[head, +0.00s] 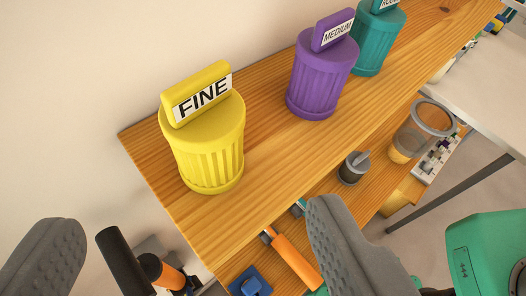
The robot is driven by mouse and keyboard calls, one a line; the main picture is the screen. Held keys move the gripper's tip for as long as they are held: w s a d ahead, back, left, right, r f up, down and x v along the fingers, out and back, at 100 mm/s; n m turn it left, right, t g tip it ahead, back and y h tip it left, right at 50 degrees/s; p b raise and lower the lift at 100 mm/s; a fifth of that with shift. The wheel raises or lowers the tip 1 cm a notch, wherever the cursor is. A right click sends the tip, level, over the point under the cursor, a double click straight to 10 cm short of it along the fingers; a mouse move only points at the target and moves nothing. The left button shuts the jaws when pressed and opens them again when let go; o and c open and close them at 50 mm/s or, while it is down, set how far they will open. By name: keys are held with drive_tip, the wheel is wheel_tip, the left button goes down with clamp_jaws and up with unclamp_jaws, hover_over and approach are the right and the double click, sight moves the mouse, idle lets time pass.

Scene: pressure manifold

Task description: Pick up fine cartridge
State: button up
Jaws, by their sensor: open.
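The fine cartridge (208,147) is a yellow ribbed cylinder with a yellow top handle labelled "FINE". It stands upright near the left end of a wooden shelf (272,160). My gripper (190,250) is open and empty, its two grey padded fingers at the lower left and lower middle of the head view. The cartridge shows above and between the fingers in the picture, apart from both. Nothing hides the cartridge.
A purple cartridge (323,75) labelled "MEDIUM" and a teal cartridge (378,40) stand farther along the shelf to the right. A pale wall lies behind. Below are an orange-handled tool (292,260), a clear container (422,128) and a green object (490,250).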

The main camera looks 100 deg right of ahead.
sight(206, 113)
drive_tip(key=x, duration=1.3)
drive_tip(key=shift+w+d+p, duration=0.1)
drive_tip(key=shift+d+p, duration=0.15)
drive_tip(key=shift+p, duration=0.05)
drive_tip(key=c, duration=1.1)
